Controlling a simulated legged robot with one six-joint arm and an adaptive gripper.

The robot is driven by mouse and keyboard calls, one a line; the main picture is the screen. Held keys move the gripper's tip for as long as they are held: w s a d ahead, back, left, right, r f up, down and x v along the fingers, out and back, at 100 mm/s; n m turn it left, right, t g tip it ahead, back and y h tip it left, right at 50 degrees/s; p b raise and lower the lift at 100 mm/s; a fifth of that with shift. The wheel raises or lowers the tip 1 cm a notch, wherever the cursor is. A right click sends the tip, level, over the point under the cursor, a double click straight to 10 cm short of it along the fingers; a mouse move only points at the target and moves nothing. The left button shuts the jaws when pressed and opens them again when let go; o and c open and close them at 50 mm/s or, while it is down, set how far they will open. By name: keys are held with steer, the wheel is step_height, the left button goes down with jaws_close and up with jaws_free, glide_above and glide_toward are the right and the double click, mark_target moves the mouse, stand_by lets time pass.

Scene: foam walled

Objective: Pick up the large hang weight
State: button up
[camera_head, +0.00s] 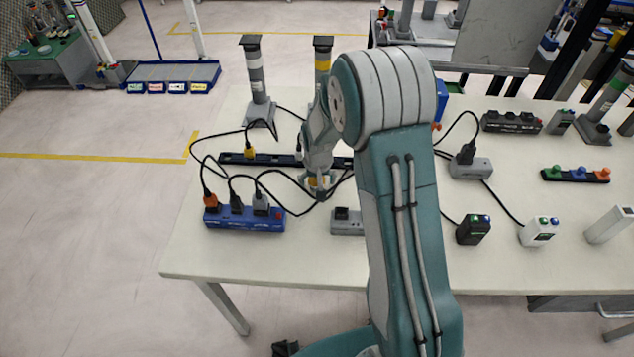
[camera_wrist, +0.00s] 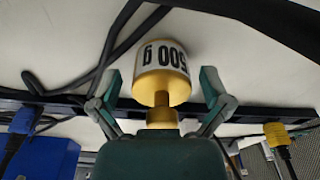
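The hang weight (camera_wrist: 161,88) is a gold-coloured cylinder with a white band reading "500 g" and a narrower neck, seen in the wrist view. My gripper (camera_wrist: 160,78) has one finger on each side of it. A gap shows between each finger and the weight, so the gripper is open around it. In the head view, my gripper (camera_head: 318,188) is low over the table, behind the blue power strip. A small yellow-orange patch shows between its fingers there; most of the weight is hidden.
The white table (camera_head: 270,262) holds a blue power strip (camera_head: 245,218) with plugs, a grey socket box (camera_head: 347,226) and a long black strip (camera_head: 275,160). Black cables loop around my gripper. Two pole stands (camera_head: 255,75) rise behind. Bare table lies in front.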

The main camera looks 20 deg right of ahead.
steer(key=shift+a, duration=0.1)
steer(key=c, duration=1)
